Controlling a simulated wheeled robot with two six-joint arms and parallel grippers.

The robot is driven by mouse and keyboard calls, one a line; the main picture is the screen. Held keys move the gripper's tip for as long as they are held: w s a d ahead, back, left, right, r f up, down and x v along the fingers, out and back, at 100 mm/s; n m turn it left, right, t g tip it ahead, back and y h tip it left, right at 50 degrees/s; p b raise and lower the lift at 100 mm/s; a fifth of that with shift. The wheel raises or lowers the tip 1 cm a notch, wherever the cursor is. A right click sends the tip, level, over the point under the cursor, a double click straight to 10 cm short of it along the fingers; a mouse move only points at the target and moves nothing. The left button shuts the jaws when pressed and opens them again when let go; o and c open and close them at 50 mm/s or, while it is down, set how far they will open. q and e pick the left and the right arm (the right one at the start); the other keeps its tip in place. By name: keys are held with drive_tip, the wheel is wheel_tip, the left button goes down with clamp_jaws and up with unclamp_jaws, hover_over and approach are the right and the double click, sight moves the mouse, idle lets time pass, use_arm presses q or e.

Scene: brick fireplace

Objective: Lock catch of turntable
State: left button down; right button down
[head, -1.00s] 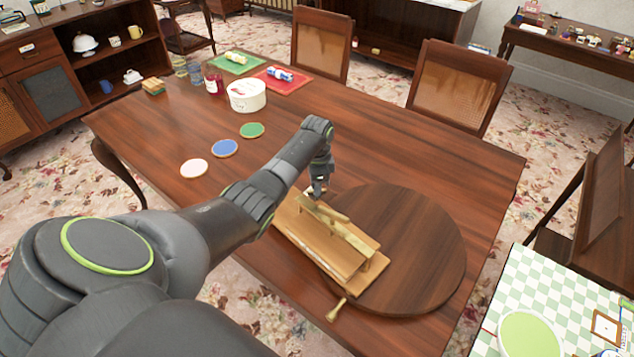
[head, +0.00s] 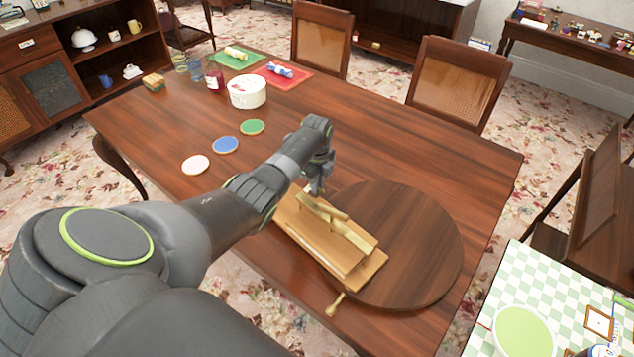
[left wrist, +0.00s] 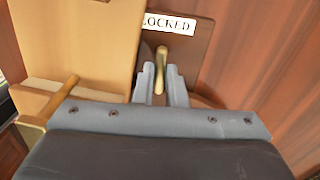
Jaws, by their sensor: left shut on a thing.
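The round dark wood turntable (head: 415,250) lies on the table near its right front. A light wooden stand (head: 312,248) with raised bars sits partly over its left side. My left gripper (head: 316,190) is at the far left end of the stand. In the left wrist view, my left gripper (left wrist: 162,85) is shut on a small upright brass catch (left wrist: 162,62), with a finger on each side. A white label (left wrist: 168,23) reading "LOCKED", its first letter partly cut off, is just beyond the catch.
A brass knob (head: 335,305) sticks out at the stand's near end. Pink, blue and green coasters (head: 225,145), a white round box (head: 247,92) and a red jar (head: 214,78) stand farther left and back. The table's right back is clear.

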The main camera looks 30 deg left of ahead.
use_arm(q)
drive_tip(key=shift+r+m, duration=0.1)
drive_tip(key=shift+m, duration=0.3)
drive_tip(key=c, duration=1.5)
unclamp_jaws()
drive_tip(key=shift+n, duration=0.4)
